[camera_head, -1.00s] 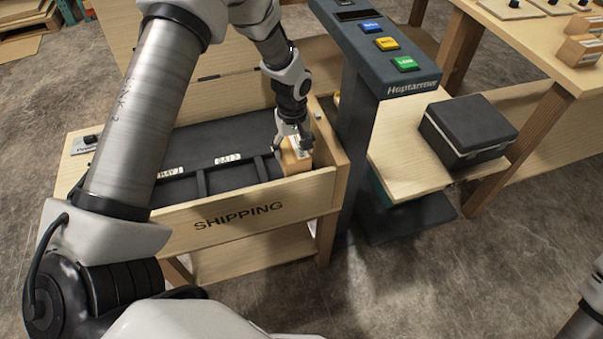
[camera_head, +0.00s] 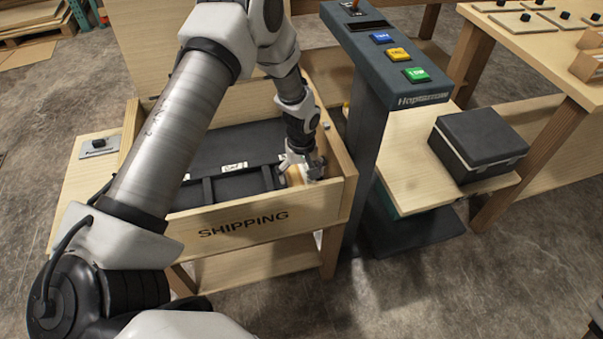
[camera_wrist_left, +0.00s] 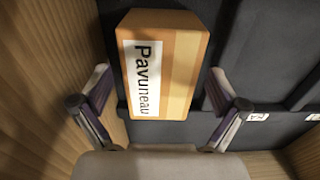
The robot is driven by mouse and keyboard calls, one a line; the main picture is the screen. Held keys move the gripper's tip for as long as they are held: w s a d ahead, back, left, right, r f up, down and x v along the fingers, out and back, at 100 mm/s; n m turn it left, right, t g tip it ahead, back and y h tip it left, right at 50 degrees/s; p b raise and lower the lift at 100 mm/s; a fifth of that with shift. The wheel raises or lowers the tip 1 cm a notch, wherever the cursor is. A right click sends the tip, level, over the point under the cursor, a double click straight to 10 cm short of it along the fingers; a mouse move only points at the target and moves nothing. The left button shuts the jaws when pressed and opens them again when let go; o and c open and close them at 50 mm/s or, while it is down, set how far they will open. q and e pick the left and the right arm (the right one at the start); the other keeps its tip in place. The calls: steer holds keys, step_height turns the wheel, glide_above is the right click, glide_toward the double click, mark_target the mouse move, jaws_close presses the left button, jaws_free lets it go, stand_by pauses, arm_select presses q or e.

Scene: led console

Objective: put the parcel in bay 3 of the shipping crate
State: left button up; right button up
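The parcel (camera_head: 296,177) is a tan box with a white label. It sits low in the rightmost compartment of the shipping crate (camera_head: 190,236), partly hidden by my left gripper. In the left wrist view the parcel (camera_wrist_left: 178,70) lies between the spread fingers, its label reading "Pavuneau". My left gripper (camera_head: 303,166) is down inside the crate, just above the parcel. In the wrist view the left gripper (camera_wrist_left: 160,92) looks open, with narrow gaps beside the parcel. The rightmost compartment's label cannot be seen. My right gripper is out of view.
A dark console post (camera_head: 372,130) with coloured buttons stands just right of the crate. A black case (camera_head: 478,143) sits on a low wooden shelf (camera_head: 405,165) beyond it. The crate's right wall (camera_head: 337,150) and a divider (camera_head: 267,178) stand close to the gripper.

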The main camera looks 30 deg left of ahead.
mark_target(301, 174)
arm_select(q)
step_height(301, 174, up, 12)
steer(key=p, duration=0.1)
steer(key=shift+r+p, duration=0.15)
steer(key=shift+p, duration=0.2)
